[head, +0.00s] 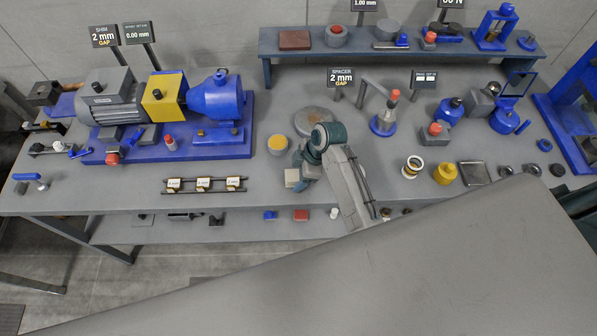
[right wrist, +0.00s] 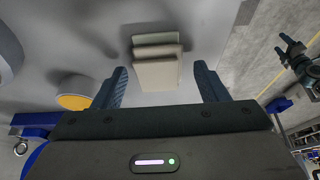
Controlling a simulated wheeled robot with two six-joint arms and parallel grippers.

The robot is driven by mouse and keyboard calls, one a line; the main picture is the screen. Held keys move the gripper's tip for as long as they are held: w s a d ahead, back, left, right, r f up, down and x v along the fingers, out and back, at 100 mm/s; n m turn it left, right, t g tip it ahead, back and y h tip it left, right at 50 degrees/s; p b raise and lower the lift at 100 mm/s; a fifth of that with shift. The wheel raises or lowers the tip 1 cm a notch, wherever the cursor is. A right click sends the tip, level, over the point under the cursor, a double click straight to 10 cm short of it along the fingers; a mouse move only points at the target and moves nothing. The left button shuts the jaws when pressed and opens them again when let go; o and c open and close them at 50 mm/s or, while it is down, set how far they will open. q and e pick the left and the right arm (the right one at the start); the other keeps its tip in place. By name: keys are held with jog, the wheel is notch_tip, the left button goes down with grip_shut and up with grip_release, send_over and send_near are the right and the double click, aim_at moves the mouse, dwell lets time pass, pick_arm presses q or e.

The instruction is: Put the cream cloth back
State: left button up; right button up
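The cream cloth (head: 292,178) is a small folded block on the grey bench, in front of a round grey disc. In the right wrist view the cloth (right wrist: 157,66) lies between the two spread fingers, with space on both sides. My right gripper (head: 302,176) is open and points down beside the cloth; its wrist partly hides the area. In the right wrist view it also shows open (right wrist: 161,76). A dark jointed shape at that view's right edge may be my left arm; its finger state is unclear. The head view does not show my left gripper.
A yellow-topped round part (head: 277,144) stands left of the cloth, and the grey disc (head: 314,121) is behind it. A rack with labelled blocks (head: 204,185) lies front left. A blue-based motor and pump (head: 170,118) fill the left. Bench around the cloth's front is clear.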

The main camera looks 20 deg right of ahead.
jog(key=b+v, duration=0.3)
jog(key=v, duration=0.9)
jog(key=shift+s+d, duration=0.1)
